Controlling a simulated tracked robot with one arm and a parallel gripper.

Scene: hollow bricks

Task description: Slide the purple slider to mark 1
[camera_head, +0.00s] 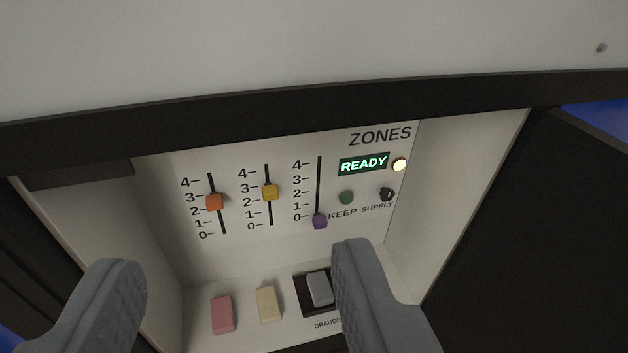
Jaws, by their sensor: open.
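The purple slider (319,222) is a small knob at the bottom of the rightmost vertical slot on the panel (345,240). It stands at about mark 0 of a scale marked 0 to 4, with mark 1 (296,205) just above. My gripper (240,265) is open, with one grey finger at the lower left and one at the lower right. It is empty, in front of the panel. The right finger shows just below and right of the purple slider, with no visible contact.
An orange slider (214,202) and a yellow slider (269,192) sit to the left. A lit READY display (363,164), a green button (346,197) and a black knob (387,194) are to the right. Pink (222,315), cream (269,303) and grey (319,289) blocks lie below. Side walls enclose the recess.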

